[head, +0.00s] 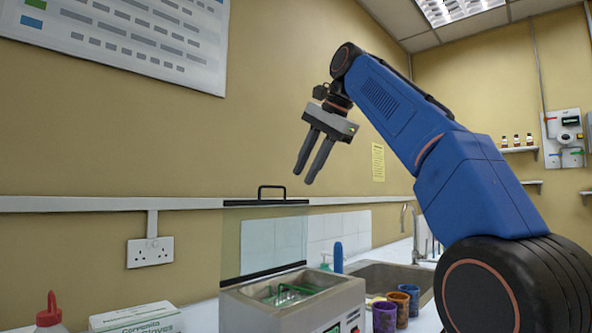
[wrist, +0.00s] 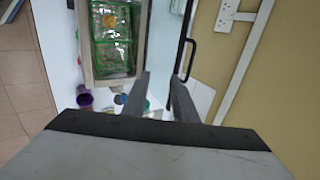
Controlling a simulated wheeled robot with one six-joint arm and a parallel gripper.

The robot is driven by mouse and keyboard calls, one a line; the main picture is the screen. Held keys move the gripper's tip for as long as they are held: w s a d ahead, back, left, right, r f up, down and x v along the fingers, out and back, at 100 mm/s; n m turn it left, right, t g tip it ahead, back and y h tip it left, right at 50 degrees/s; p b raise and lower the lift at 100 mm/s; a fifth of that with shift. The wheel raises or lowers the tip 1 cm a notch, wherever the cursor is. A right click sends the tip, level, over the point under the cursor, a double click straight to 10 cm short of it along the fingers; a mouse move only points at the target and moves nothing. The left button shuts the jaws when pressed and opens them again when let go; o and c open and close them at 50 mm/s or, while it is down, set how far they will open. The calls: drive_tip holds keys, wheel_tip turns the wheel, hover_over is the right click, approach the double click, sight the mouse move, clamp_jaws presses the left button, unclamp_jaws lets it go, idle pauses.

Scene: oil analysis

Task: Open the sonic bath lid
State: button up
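The sonic bath (head: 300,302) is a metal box on the bench. Its clear lid (head: 262,240), with dark edge strips, stands upright at the back of the bath, so the bath is open. The lid's black handle (head: 272,190) is at the top edge. A green wire basket shows inside the bath, also in the wrist view (wrist: 116,38). In the wrist view the handle (wrist: 188,58) is near the fingertips, seen nearly edge-on with the lid. My gripper (head: 304,177) is above and right of the handle, apart from it, fingers spread and empty; both fingers show in the wrist view (wrist: 160,78).
Coloured cups (head: 397,305) stand right of the bath, near a sink (head: 385,278) and tap. A glove box (head: 138,318) and a red-capped bottle (head: 50,312) are at the left. The wall with a socket (head: 150,252) is behind the bath.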

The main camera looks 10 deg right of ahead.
drive_tip(key=shift+s+d, duration=0.55)
drive_tip(key=shift+s, duration=0.25)
drive_tip(key=shift+s+d, duration=0.55)
drive_tip(key=shift+s, duration=0.2)
